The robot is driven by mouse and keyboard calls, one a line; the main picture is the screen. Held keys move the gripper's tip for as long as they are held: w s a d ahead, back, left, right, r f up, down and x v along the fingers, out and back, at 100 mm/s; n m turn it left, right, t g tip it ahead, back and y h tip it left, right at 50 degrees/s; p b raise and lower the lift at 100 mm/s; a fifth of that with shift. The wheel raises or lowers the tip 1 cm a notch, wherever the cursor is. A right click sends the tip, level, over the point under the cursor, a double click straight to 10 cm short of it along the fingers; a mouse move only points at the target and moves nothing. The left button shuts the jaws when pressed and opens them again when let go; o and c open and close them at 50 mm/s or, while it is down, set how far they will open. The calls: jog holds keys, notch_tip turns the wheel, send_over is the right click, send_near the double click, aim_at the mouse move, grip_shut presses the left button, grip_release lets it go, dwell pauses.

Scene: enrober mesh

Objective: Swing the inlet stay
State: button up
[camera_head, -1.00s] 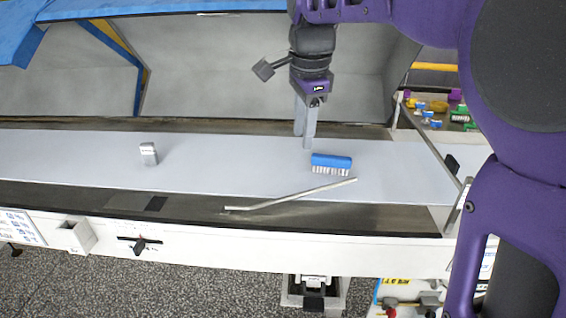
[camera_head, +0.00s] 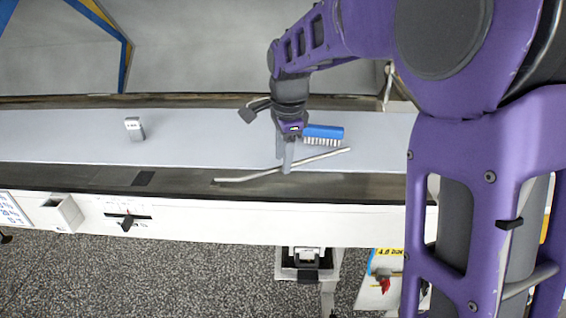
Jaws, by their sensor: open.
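A thin, pale metal rod with a bend near its left end, seemingly the inlet stay (camera_head: 323,158), lies slantwise across the near edge of the light belt. Its left end rests over the dark ledge and its right end reaches up onto the belt, just below the blue brush. My gripper (camera_head: 285,164) points down at the middle of the rod, with its jaws open. The fingertips overlap the rod in the picture and hide a short piece of it. I cannot tell whether they touch it or whether the rod lies between them.
A blue brush (camera_head: 324,133) with pale bristles lies on the belt (camera_head: 60,135) close to the right of my gripper. A small grey block (camera_head: 134,128) stands on the belt at left. The white front panel (camera_head: 240,217) has a black lever (camera_head: 127,221). The belt's middle is clear.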

jog(key=shift+w+f, duration=0.15)
jog(key=shift+f, duration=0.65)
grip_shut()
dwell(0.9)
